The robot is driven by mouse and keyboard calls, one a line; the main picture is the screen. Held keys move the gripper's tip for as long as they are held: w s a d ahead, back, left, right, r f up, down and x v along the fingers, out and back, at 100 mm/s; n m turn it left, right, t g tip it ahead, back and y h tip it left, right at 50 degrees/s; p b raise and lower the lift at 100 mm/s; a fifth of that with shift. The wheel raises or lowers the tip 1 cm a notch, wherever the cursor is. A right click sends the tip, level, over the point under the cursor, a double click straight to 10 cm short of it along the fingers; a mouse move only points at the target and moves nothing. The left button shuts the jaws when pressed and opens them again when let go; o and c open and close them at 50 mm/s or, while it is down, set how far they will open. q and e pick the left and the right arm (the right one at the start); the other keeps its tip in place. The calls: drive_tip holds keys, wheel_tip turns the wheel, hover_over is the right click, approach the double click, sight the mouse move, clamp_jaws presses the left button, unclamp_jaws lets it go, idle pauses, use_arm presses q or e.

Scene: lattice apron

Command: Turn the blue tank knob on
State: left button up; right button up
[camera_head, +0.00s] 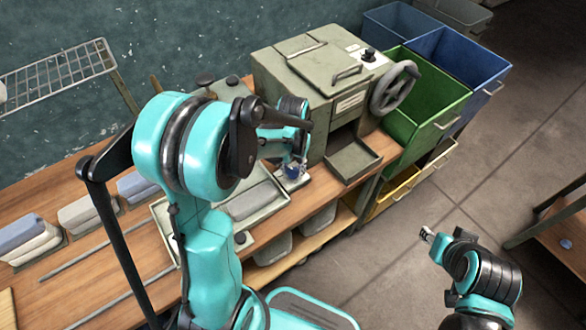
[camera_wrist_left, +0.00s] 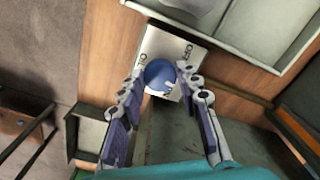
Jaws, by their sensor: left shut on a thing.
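The blue tank knob (camera_wrist_left: 160,77) sits on a white plate (camera_wrist_left: 160,45) with dark lettering on its left and right; the right label looks like OFF. A small pale mark shows on the knob's lower right. In the head view the knob (camera_head: 292,171) is small and partly hidden by my gripper. My left gripper (camera_wrist_left: 158,84) is shut on the knob, with one finger at each side. In the head view, the left gripper (camera_head: 293,164) reaches down to the plate at the bench's front edge. My right gripper (camera_head: 428,235) is low over the floor, away from the bench, its jaws too small to judge.
A grey-green machine (camera_head: 315,75) with a handwheel (camera_head: 394,88) stands just behind my left gripper. Green (camera_head: 425,95) and blue (camera_head: 460,65) bins are to its right. A shallow tray (camera_head: 255,200) lies left of the plate. Open floor (camera_head: 390,270) lies in front.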

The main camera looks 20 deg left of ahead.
sight(293, 171)
use_arm(q)
drive_tip(key=m, duration=0.6)
drive_tip(key=shift+m, duration=0.3)
drive_tip(key=shift+b, duration=0.3)
drive_tip(key=o, duration=1.2)
drive_tip(key=shift+c, duration=0.2)
wheel_tip(293, 171, up, 12)
